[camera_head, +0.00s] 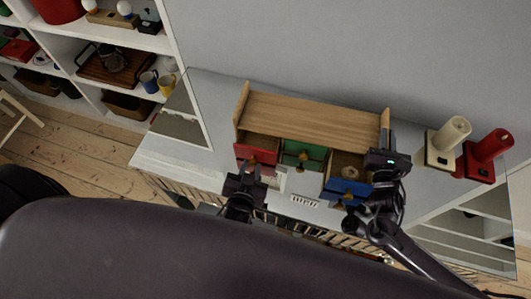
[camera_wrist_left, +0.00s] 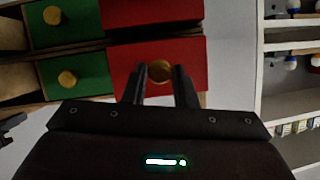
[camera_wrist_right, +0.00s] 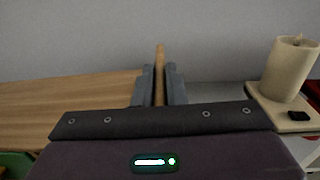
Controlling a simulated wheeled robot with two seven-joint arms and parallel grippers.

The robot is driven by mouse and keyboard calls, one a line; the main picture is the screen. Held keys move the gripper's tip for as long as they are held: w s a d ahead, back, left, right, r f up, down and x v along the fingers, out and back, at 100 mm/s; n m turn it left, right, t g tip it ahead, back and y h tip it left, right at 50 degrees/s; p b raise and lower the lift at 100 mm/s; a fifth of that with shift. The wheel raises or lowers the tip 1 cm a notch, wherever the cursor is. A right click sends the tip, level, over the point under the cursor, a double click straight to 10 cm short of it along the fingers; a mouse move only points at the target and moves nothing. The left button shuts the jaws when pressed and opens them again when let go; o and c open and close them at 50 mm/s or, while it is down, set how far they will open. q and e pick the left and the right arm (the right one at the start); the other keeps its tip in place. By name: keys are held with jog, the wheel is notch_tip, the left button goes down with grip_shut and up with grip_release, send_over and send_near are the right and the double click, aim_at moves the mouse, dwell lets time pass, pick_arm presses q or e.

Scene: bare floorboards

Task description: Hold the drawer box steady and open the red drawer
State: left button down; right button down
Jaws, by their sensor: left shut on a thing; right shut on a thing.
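The wooden drawer box (camera_head: 315,112) stands on a pale surface against the wall. Its red drawer (camera_head: 255,153) is at the left and looks pulled out partway, with a dark gap behind its front. In the left wrist view the red front (camera_wrist_left: 192,62) fills the middle. My left gripper (camera_head: 250,176) is shut on the round brass knob (camera_wrist_left: 160,71) of this drawer. My right gripper (camera_wrist_right: 159,88) is shut on the upright wooden side panel (camera_wrist_right: 160,62) at the box's right end. In the head view the right fingertips are largely hidden behind the gripper body.
A green drawer (camera_head: 303,153) sits in the middle; a blue drawer (camera_head: 348,186) at the right stands out. A cream candle-like holder (camera_head: 445,140) and a red one (camera_head: 488,153) stand right of the box. White shelves (camera_head: 150,43) are at the left.

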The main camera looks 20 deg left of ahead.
pick_arm(q)
jog(key=s, duration=0.4)
jog(key=shift+s+d, duration=0.15)
jog(key=shift+s, duration=0.15)
jog(key=c, duration=1.2)
grip_release()
jog(key=shift+o, duration=0.2)
jog(key=v, duration=1.2)
